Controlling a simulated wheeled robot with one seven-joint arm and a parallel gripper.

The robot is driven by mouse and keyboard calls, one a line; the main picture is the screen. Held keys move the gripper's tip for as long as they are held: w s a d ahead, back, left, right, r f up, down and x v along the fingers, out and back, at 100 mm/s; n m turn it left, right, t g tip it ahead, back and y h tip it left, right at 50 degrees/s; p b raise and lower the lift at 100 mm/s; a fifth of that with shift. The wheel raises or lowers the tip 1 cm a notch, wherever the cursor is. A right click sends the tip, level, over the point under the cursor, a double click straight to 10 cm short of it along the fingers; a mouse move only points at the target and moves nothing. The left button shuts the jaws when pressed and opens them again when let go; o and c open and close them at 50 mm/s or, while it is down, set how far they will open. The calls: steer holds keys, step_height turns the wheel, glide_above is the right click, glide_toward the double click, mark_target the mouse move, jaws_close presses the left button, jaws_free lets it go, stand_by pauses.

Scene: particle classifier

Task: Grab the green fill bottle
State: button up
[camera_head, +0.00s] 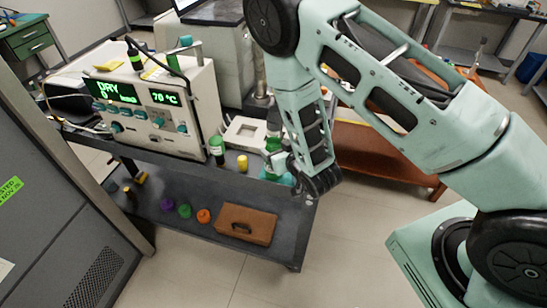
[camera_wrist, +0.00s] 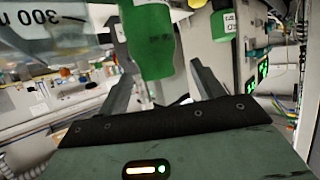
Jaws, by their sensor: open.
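A green bottle (camera_wrist: 152,40) shows in the wrist view, in line with the gap between the fingers of my gripper (camera_wrist: 163,85). The fingers are apart and I see no contact with the bottle; its depth between them is hard to tell. In the head view a green bottle (camera_head: 273,145) stands at the right end of the cart top, partly hidden by my gripper (camera_head: 282,166). A dark bottle with a green top (camera_head: 216,147) stands further left, by the instrument. A second green item with a white label (camera_wrist: 223,22) is at the upper right of the wrist view.
A yellow-topped vial (camera_head: 242,162) stands on the cart between the bottles. The instrument (camera_head: 165,110) with a green display fills the cart's left. A clear vessel marked 300 (camera_wrist: 55,25) is close in the wrist view. A brown case (camera_head: 246,224) lies on the lower shelf.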

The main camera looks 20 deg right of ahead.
mark_target(271, 142)
steer(key=p+x, duration=0.3)
steer(key=x, duration=0.1)
steer(key=shift+w+d, duration=0.15)
steer(key=shift+w, duration=0.2)
steer(key=shift+w+f, duration=0.2)
steer(key=shift+w, duration=0.15)
jaws_close()
